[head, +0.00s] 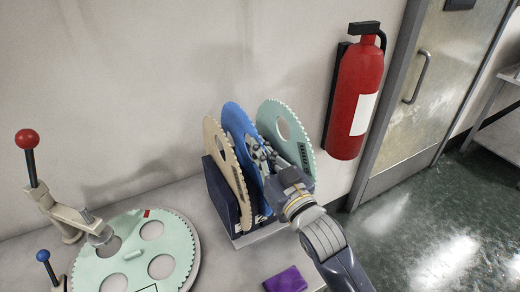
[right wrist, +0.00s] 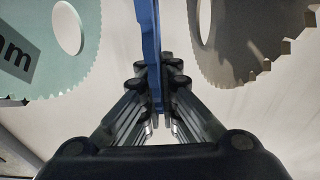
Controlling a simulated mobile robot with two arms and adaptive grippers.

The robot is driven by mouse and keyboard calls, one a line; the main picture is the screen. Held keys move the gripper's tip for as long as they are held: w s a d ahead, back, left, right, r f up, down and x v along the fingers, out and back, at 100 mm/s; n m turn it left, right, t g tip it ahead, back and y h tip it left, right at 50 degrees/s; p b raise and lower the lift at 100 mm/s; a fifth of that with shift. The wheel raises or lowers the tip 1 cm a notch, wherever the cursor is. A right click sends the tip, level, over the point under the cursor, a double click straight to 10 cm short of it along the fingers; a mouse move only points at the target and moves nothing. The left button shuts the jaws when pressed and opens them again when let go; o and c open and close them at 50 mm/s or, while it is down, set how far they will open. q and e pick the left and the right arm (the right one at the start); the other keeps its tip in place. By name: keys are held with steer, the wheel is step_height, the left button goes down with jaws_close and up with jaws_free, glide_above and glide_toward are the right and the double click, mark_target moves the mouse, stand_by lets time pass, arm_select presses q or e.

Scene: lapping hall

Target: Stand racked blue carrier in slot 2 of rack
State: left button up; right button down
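The blue carrier (head: 238,122), a toothed disc, stands upright in the rack (head: 219,192) in the head view, between a tan carrier (head: 221,150) and a mint carrier (head: 271,114). My right gripper (head: 264,155) reaches in from the front right and is shut on the blue carrier's edge. In the right wrist view the blue carrier (right wrist: 152,45) shows edge-on between the fingers (right wrist: 160,88). The rack's slot numbers and the blue carrier's lower edge are hidden, so I cannot tell its slot or whether it is seated. My left gripper is not in view.
A mint plate with large holes (head: 128,253) lies at the left beside a red-knobbed lever (head: 35,165) and a blue-knobbed lever (head: 46,262). A purple cloth (head: 285,280) lies at the bench front. A fire extinguisher (head: 355,95) hangs on the wall right of the rack.

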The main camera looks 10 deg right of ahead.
steer(key=shift+f+b, duration=0.6)
steer(key=shift+f, duration=0.35)
steer(key=c, duration=1.8)
jaws_free()
steer(key=shift+o, duration=0.4)
steer(key=v, duration=1.2)
steer(key=shift+s+f, duration=0.15)
steer(key=shift+f, duration=0.05)
